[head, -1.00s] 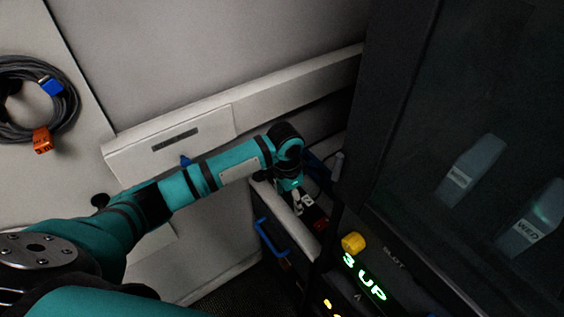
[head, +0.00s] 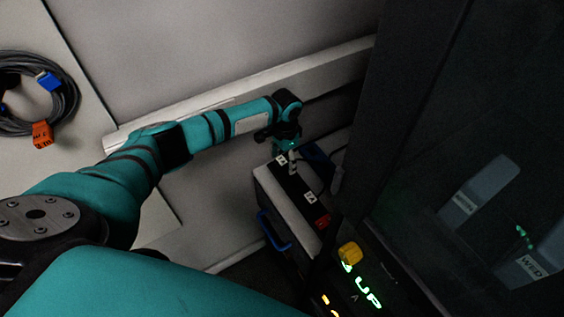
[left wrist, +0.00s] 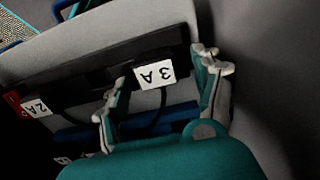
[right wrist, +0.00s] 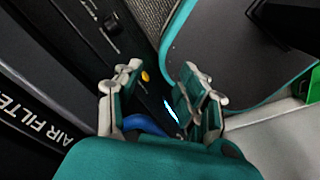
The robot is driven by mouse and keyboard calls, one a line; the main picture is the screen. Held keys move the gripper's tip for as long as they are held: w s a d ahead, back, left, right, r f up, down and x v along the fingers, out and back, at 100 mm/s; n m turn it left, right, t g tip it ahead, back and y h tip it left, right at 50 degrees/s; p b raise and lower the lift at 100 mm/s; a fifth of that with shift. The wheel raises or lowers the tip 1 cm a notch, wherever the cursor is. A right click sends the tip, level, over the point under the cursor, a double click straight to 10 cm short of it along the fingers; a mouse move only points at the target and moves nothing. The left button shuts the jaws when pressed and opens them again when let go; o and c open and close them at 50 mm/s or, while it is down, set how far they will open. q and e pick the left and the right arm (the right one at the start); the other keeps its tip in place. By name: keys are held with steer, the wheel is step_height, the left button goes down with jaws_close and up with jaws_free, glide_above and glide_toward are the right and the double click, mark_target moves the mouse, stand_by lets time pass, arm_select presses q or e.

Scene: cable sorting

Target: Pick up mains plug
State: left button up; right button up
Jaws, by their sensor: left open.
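A black power strip (head: 297,184) lies along the top of a grey cabinet, with white tags and a red part (head: 322,221) at its near end. My left gripper (head: 290,156) is at the strip's far end. In the left wrist view the open fingers of my left gripper (left wrist: 160,68) stand on either side of a white "3 A" tag (left wrist: 155,74) on a black part of the strip, with a dark cable below it. I cannot clearly make out the mains plug's outline there. A "2 A" tag (left wrist: 37,106) sits further left. My right gripper (right wrist: 160,70) is open and empty.
A yellow knob (head: 349,253) and a lit green display (head: 368,294) are on the dark machine at the right. A blue handle (head: 272,232) is on the cabinet's side. A coiled cable (head: 68,98) with blue and orange connectors hangs on the left panel. The wall is close behind.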

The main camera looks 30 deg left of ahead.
mark_target(283, 161)
arm_select(q)
steer(key=c, duration=1.3)
steer(key=shift+r, duration=0.1)
steer(key=shift+r+b, duration=0.3)
steer(key=shift+r, duration=0.3)
steer(key=shift+s+r+b, duration=0.2)
steer(key=shift+s+r, duration=0.05)
steer(key=shift+r, duration=0.25)
steer(key=shift+s+r+b, duration=0.15)
steer(key=shift+s+r, duration=0.05)
steer(key=shift+r, duration=0.3)
steer(key=s+r+p, duration=0.1)
steer(key=s, duration=0.4)
steer(key=s+r+p, duration=0.1)
steer(key=s+r, duration=0.1)
steer(key=s, duration=0.3)
steer(key=s+r+p, duration=0.1)
steer(key=s+r, duration=0.1)
steer(key=s, duration=0.3)
steer(key=shift+s+d+r, duration=0.1)
steer(key=shift+d, duration=0.3)
